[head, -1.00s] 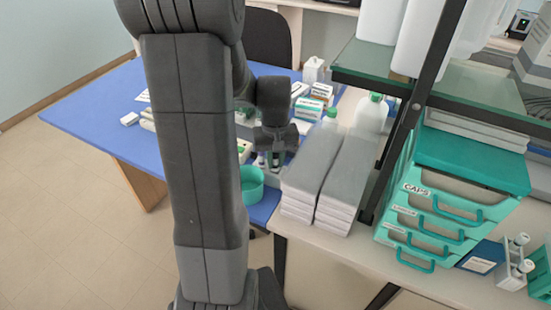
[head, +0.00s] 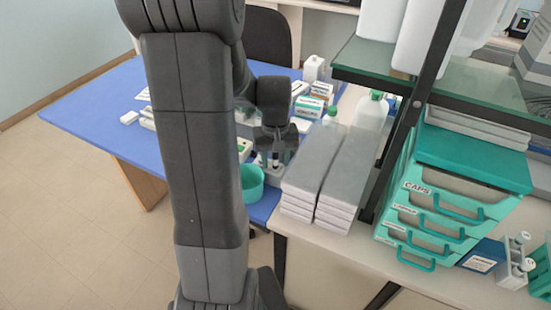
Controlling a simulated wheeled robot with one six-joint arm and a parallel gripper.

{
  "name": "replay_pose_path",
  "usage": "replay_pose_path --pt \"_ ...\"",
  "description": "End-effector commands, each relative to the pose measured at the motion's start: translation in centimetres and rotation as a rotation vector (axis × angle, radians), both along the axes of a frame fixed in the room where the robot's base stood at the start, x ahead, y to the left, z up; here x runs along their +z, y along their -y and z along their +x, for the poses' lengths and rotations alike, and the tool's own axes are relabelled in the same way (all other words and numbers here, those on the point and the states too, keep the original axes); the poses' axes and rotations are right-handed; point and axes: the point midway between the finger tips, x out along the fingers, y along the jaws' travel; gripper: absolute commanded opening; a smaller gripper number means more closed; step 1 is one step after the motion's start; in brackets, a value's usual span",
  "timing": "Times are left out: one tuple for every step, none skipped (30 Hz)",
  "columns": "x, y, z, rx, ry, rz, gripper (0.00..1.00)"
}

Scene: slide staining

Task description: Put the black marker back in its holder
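I cannot tell whether the fingers touch the dark shape.
A teal round bowl (head: 251,184) stands left of the pale block. Grey-topped stacked boxes (head: 341,180) stand close on the right. Several small cartons (head: 309,106) and a green-capped bottle (head: 371,112) are behind. The blue table's left part (head: 90,112) is mostly clear.

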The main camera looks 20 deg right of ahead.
Motion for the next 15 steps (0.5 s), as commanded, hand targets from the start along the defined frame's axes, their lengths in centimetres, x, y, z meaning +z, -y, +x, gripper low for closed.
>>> replay_pose_path --pt "0.0 0.0 0.0 0.000 0.000 0.000 0.41" --pt "0.0 0.0 0.0 0.000 0.000 0.000 0.41" --pt "0.1 0.0 0.0 0.000 0.001 0.000 0.41" --pt "0.3 0.0 0.0 0.000 0.001 0.000 0.41" --pt "0.5 0.0 0.1 0.000 0.002 -0.001 0.41" --pt "0.8 0.0 0.1 0.000 0.003 -0.002 0.41" --pt "1.2 0.0 0.1 0.000 0.003 -0.002 0.41" --pt "1.6 0.0 0.1 0.000 0.004 -0.002 0.41" --pt "2.3 0.0 0.1 0.000 0.005 -0.002 0.41" --pt "2.9 0.0 0.1 0.000 0.006 -0.002 0.41" --pt "3.6 0.1 0.1 0.000 0.006 -0.004 0.41" --pt "4.6 0.1 0.1 0.000 0.006 -0.004 0.41" --pt "5.3 0.1 0.1 0.000 0.007 -0.004 0.41" --pt "6.0 0.0 0.1 0.000 0.007 -0.004 0.41" --pt "7.0 0.1 0.1 0.000 0.006 -0.002 0.41"
